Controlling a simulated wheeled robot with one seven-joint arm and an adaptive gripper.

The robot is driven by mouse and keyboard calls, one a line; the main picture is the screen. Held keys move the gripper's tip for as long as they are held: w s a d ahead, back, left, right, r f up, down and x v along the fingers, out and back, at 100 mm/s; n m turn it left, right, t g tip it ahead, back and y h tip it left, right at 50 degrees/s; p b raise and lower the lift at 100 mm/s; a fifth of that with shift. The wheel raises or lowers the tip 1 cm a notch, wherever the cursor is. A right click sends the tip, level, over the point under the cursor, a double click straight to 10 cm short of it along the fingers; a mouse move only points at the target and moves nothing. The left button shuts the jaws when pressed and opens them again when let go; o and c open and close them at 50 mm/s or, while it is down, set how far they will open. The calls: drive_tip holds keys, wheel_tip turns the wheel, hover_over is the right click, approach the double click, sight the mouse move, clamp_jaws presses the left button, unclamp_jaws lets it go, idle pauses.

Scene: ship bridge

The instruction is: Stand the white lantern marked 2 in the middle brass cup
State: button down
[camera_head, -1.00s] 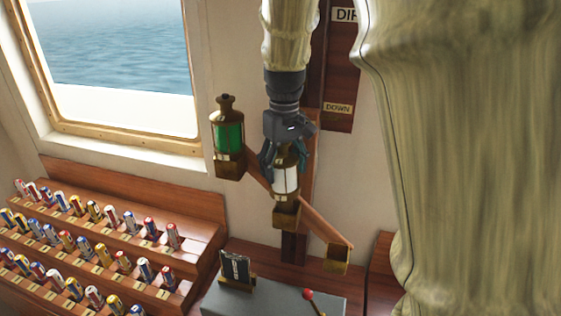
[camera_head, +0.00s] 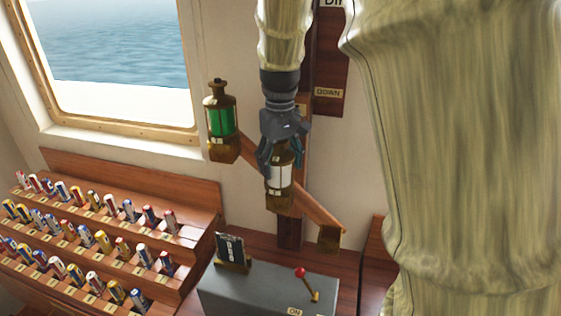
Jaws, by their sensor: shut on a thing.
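The white lantern (camera_head: 279,175) is upright in the middle of the head view, with brass top and bottom. My gripper (camera_head: 279,155) comes down from above and is shut on its upper part. The lantern's base is at the middle brass cup (camera_head: 278,204) on the slanted wooden bar; I cannot tell whether it rests on the cup's floor. The number on the lantern is too small to read. A green lantern (camera_head: 222,122) stands in the upper left brass cup (camera_head: 223,149). The lower right brass cup (camera_head: 329,239) looks empty.
A wooden rack (camera_head: 110,240) with rows of rolled flags fills the left. A grey box (camera_head: 262,288) with a red-knobbed lever (camera_head: 306,284) and a small dark card stand (camera_head: 231,252) is below the cups. My arm covers the right side. A window (camera_head: 115,50) is upper left.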

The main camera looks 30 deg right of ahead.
drive_tip(key=c, duration=0.6)
unclamp_jaws()
drive_tip(key=shift+w, duration=0.2)
drive_tip(key=o, duration=0.3)
drive_tip(key=shift+o, duration=0.6)
drive_tip(key=shift+s+r, duration=0.15)
drive_tip(key=shift+s, duration=0.25)
drive_tip(key=shift+w, duration=0.15)
drive_tip(key=shift+w+r, duration=0.1)
drive_tip(key=shift+r, duration=0.05)
wheel_tip(320, 180, up, 12)
drive_tip(key=shift+f, duration=0.2)
drive_tip(key=shift+f, duration=0.1)
